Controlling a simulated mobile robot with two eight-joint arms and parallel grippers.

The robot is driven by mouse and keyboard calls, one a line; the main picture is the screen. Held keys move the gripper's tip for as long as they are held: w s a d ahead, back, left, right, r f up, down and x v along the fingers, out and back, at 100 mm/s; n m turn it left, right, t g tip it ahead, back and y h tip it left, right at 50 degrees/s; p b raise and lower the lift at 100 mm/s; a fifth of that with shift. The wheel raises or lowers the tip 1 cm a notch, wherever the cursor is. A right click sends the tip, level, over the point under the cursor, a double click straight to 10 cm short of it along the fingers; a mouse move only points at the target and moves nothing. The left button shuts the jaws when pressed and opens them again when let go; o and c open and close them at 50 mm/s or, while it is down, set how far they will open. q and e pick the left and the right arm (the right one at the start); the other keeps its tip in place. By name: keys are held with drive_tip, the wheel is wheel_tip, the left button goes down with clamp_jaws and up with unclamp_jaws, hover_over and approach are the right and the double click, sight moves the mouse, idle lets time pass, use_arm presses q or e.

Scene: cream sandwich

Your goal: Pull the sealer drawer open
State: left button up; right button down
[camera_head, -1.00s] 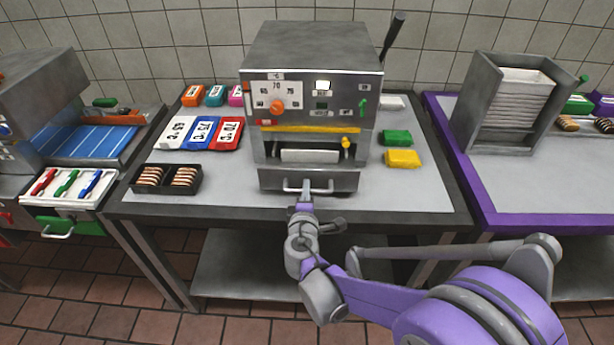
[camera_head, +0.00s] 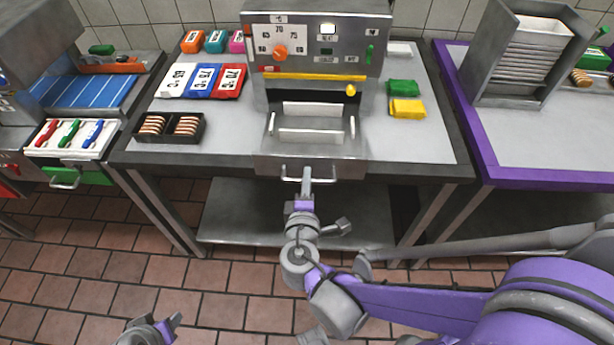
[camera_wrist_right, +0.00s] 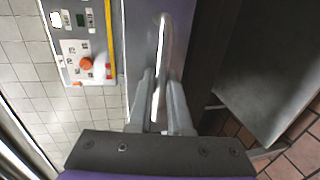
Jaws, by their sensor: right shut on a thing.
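The sealer (camera_head: 316,50) is a grey metal machine with an orange dial, standing on the middle table. Its drawer (camera_head: 268,166) is pulled out at the front, and its inside with a pale rectangular frame shows. My right gripper (camera_head: 306,180) is shut on the drawer handle (camera_head: 328,179), a thin bar on the drawer front. In the right wrist view the two fingers (camera_wrist_right: 160,100) close around the handle (camera_wrist_right: 163,50). My left gripper (camera_head: 165,328) shows only in part at the bottom edge of the head view, away from the sealer.
A black tray of sandwich cookies (camera_head: 168,128) and numbered cards (camera_head: 203,80) lie left of the sealer. Green (camera_head: 403,88) and yellow (camera_head: 407,108) blocks lie to its right. The floor (camera_head: 120,270) in front is clear.

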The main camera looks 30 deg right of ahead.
drive_tip(key=c, duration=0.8)
unclamp_jaws()
drive_tip(key=shift+c, duration=0.2)
drive_tip(key=p+v, duration=0.1)
drive_tip(key=v, duration=0.9)
drive_tip(key=shift+s+a, duration=0.2)
drive_tip(key=shift+s, duration=0.15)
drive_tip(key=s+d+f+m+g+y+p, duration=0.2)
drive_tip(key=d+f+m+g, duration=0.2)
drive_tip(key=f+m+g, duration=0.15)
drive_tip(key=a+r+m+y, duration=0.1)
drive_tip(key=m+y, duration=0.1)
drive_tip(key=m+g+y+p, duration=0.1)
drive_tip(key=m+y, duration=0.1)
drive_tip(key=s+a+r+m+g+y, duration=0.1)
drive_tip(key=m+y, duration=0.1)
drive_tip(key=shift+s+a+r, duration=0.1)
drive_tip(key=shift+a+r, duration=0.2)
drive_tip(key=shift+r, duration=0.05)
